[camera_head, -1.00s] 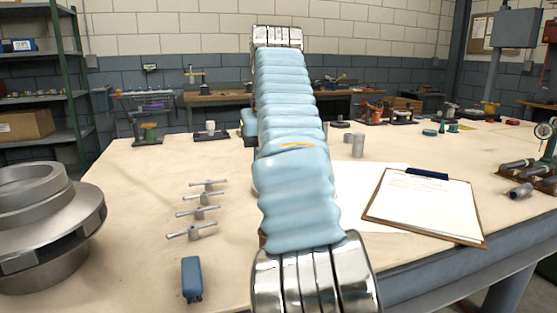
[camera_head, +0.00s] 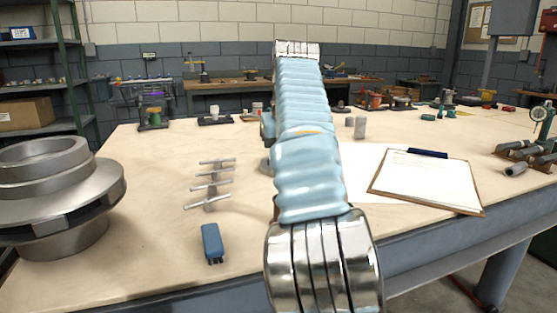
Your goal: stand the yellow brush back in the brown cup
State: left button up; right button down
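I cannot make out the yellow brush or the brown cup in the head view. One of my own arms, in a ribbed light-blue sleeve with metal ends, stands across the middle and hides a strip of the table behind it. A small brown sliver (camera_head: 276,207) shows at the left edge of this arm; I cannot tell what it belongs to. Neither gripper shows, so I cannot see what they hold.
A large metal impeller (camera_head: 62,190) stands at the workbench's (camera_head: 150,215) left. Several T-handled tools (camera_head: 210,183) and a blue block (camera_head: 212,243) lie right of it. A clipboard (camera_head: 427,182) lies at right, with grey cylinders (camera_head: 360,128) behind. Bare tabletop lies at front left.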

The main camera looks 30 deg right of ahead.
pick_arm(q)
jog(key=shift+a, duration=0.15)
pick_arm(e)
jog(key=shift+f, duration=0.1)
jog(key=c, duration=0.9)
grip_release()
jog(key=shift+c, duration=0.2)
